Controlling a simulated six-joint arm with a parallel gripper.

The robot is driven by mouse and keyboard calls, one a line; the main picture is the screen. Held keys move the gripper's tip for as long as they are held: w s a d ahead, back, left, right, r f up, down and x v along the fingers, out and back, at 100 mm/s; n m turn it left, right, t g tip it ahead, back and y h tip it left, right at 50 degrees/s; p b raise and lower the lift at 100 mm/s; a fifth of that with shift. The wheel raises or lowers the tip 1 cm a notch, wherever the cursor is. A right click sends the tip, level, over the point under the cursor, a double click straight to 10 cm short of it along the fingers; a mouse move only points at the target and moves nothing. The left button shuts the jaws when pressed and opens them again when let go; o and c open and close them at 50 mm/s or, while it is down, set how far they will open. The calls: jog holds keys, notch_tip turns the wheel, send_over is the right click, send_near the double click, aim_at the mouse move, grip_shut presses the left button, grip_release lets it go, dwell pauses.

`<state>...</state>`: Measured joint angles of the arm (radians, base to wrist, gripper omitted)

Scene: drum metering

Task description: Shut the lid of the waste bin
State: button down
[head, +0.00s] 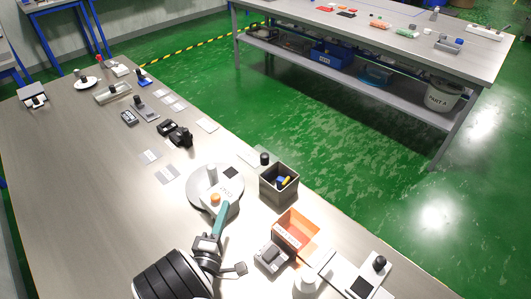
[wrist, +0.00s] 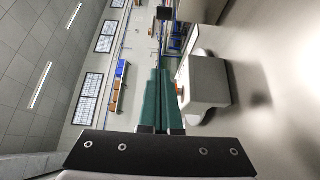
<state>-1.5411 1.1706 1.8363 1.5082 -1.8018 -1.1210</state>
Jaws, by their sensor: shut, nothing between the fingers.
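A square grey bin (head: 279,187) stands right of the middle in the head view. It is open at the top, with small yellow, blue and dark things inside. A black knob (head: 264,158) shows at its far left corner; I cannot tell whether it belongs to a lid. No label shows that it is the waste bin. My gripper (head: 222,206) has teal fingers, shut and empty, left of the bin and apart from it. They are over the near part of a round grey device. In the wrist view the shut fingers (wrist: 161,72) lie beside a pale block (wrist: 204,80).
The round device (head: 200,190) has an orange button (head: 215,198). An orange open box (head: 297,230) stands in front of the grey bin. A grey device (head: 271,258) is near my arm. Small items lie along the bench's far edge; the bench's left side (head: 70,200) is clear.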

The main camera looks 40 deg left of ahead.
aim_at(255, 165)
jog(key=x, duration=1.9)
jog(key=shift+w+a, duration=0.15)
jog(key=shift+w, duration=0.05)
jog(key=d, duration=0.1)
jog(key=w+d, duration=0.1)
jog(key=d, duration=0.1)
jog(key=shift+w+d, duration=0.15)
jog(key=shift+d, duration=0.15)
jog(key=d, duration=0.4)
jog(key=shift+d, duration=0.4)
jog(key=shift+a, duration=0.1)
